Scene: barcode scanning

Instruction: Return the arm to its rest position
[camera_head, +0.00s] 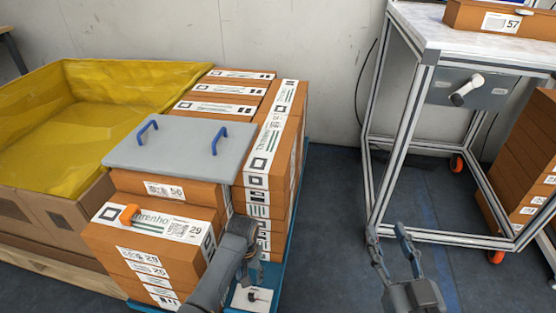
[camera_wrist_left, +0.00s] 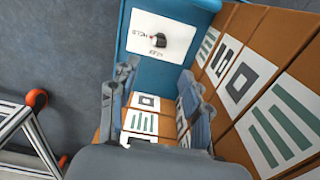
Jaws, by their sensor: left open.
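My left arm (camera_head: 225,272) comes in low in front of the box stack in the head view, its wrist by the stack's near right side. My left gripper (camera_wrist_left: 158,75) is open and empty in the left wrist view, with the blue pallet (camera_wrist_left: 160,72) and labelled boxes (camera_wrist_left: 225,75) behind and beside its fingers. I cannot tell whether a finger touches a box. My right gripper (camera_head: 386,232) is open and empty over the dark floor, between the stack and the metal cart frame.
Brown boxes (camera_head: 172,243) carry a grey lid with blue handles (camera_head: 180,150) and an orange object (camera_head: 129,214). A yellow-lined crate (camera_head: 80,130) stands left. A white card (camera_head: 251,298) lies on the pallet. The cart (camera_head: 430,60) holds a white scanner (camera_head: 468,90). Floor between is clear.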

